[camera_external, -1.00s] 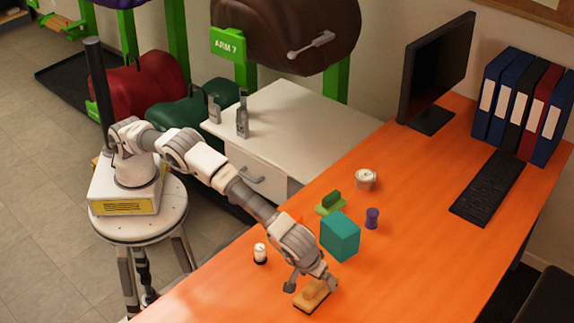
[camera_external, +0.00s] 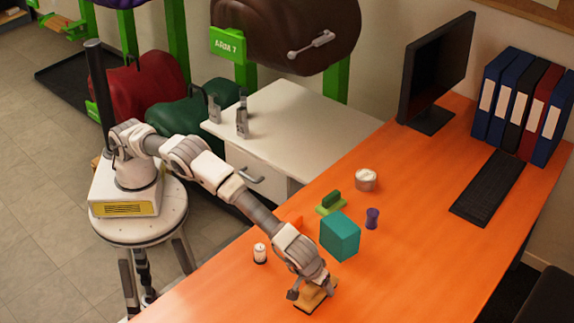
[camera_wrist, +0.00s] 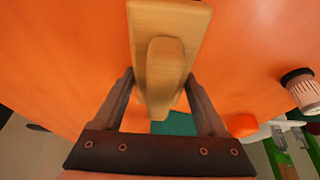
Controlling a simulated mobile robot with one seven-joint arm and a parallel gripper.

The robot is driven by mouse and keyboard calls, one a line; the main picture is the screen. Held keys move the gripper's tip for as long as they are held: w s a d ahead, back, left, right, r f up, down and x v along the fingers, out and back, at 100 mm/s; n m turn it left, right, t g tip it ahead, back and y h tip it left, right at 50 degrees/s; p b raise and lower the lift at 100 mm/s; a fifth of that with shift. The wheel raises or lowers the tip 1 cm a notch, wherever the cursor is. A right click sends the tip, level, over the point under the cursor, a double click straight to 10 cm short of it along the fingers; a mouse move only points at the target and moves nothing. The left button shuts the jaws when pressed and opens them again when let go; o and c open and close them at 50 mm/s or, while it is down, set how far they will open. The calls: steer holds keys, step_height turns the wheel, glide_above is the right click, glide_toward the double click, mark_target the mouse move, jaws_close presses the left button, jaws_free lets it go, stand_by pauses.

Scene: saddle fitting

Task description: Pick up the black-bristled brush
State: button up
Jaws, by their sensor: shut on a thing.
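The brush (camera_external: 309,298) lies near the front of the orange desk in the external view, with a tan wooden body and a dark underside. In the wrist view the wooden brush (camera_wrist: 175,25) shows its flat back and a raised rounded grip, and its bristles are hidden. My gripper (camera_external: 312,286) is down at the brush. In the wrist view my gripper (camera_wrist: 160,85) has one finger on each side of the raised grip and is shut on it. The brush appears to rest on the desk.
A teal box (camera_external: 340,237), a purple spool (camera_external: 372,218), a green brush-like block (camera_external: 331,204) and a white roll (camera_external: 366,180) stand behind my gripper. A small white-and-black jar (camera_external: 260,253) stands to its left. The desk (camera_external: 430,260) is clear to the right.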

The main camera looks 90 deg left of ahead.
steer(key=shift+c, duration=1)
steer(key=shift+r, duration=0.1)
